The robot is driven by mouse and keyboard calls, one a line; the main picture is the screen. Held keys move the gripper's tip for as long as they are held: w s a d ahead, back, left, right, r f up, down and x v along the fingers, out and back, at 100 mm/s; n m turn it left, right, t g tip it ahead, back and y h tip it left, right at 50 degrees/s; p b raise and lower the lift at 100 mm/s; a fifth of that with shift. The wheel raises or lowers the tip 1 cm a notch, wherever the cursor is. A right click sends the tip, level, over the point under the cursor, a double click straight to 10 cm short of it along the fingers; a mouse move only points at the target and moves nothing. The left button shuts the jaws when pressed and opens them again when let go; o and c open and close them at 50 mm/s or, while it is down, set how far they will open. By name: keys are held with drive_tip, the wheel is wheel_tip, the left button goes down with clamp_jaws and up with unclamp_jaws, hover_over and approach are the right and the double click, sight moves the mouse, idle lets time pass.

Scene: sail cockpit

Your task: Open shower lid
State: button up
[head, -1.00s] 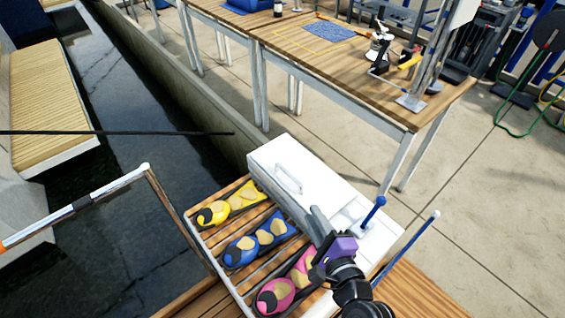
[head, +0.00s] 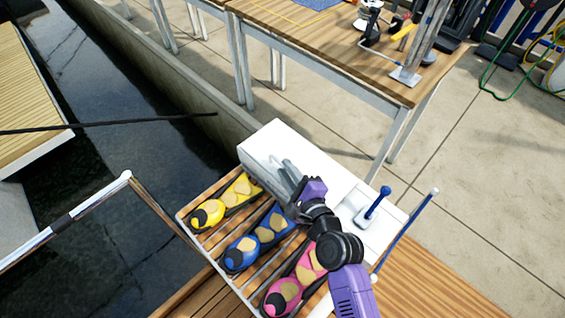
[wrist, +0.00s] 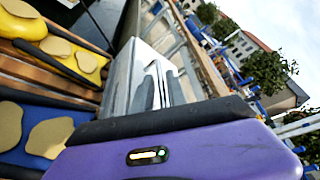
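The shower lid (head: 276,136) is the white top of a long white box beside the slatted rack. Its handle sits near the far left end and is now largely hidden behind my fingers. In the head view my gripper (head: 285,169) is over that end of the lid, close to the handle. In the wrist view my gripper (wrist: 156,84) shows two grey fingers with a narrow gap, in front of the white box. They look open; I cannot tell whether they touch the handle. The lid looks closed.
Yellow (head: 226,200), blue (head: 257,238) and pink (head: 294,282) padded items lie on the rack to the left. A blue-knobbed lever (head: 376,203) and a blue rod (head: 408,234) stand at the right. Dark water lies left; a wooden table (head: 330,50) stands behind.

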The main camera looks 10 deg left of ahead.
drive_tip(key=shift+x, duration=1.3)
clamp_jaws()
idle(0.5)
